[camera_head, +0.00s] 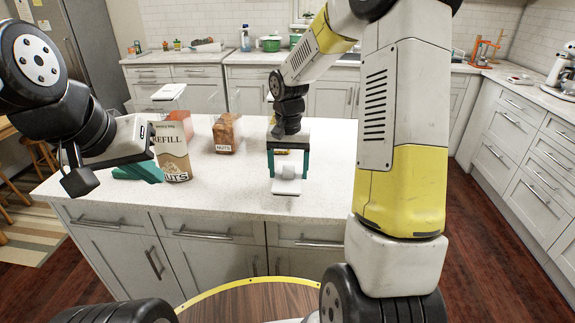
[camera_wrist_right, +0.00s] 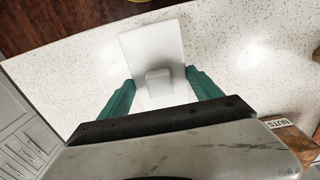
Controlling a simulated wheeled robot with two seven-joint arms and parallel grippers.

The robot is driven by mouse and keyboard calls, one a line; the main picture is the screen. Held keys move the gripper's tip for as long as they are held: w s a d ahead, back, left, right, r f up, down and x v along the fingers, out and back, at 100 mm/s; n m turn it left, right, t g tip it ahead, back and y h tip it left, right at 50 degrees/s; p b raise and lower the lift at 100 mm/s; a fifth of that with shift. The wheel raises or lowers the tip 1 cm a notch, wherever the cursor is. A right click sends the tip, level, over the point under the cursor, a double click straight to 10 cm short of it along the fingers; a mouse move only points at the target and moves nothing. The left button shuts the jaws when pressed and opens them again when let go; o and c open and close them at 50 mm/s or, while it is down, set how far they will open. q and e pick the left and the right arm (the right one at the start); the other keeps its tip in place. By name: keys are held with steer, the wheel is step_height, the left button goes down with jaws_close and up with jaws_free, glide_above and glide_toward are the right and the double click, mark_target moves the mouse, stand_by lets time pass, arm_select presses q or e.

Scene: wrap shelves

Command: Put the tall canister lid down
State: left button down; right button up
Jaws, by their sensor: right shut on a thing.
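The lid (camera_head: 287,187) is a square white plate with a raised block-like knob. My right gripper (camera_head: 288,165) is shut on it above the front part of the white counter. In the right wrist view the lid (camera_wrist_right: 150,48) shows with its knob between the teal fingers. I cannot tell whether the lid touches the counter. A canister of brown nuts (camera_head: 226,136) labelled NUTS stands behind and left of it. My left gripper (camera_head: 140,172) is beside a refill bag (camera_head: 174,158); its finger gap is not clear.
A clear container with a white top (camera_head: 168,91) stands behind the bag, partly hidden. The white counter (camera_head: 325,190) is clear right of the lid, and its front edge is close. Back counters hold a green pot (camera_head: 270,44) and other kitchenware.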

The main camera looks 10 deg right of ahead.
mark_target(296, 169)
steer(key=shift+w+d+f, duration=0.15)
steer(key=shift+w+d, duration=1.05)
steer(key=shift+w+d+f, duration=0.1)
steer(key=shift+f, duration=0.8)
steer(key=shift+w+d+f, duration=0.1)
steer(key=shift+f, duration=0.75)
steer(key=shift+f, duration=0.1)
steer(key=o, duration=1.4)
steer(key=shift+o, duration=0.2)
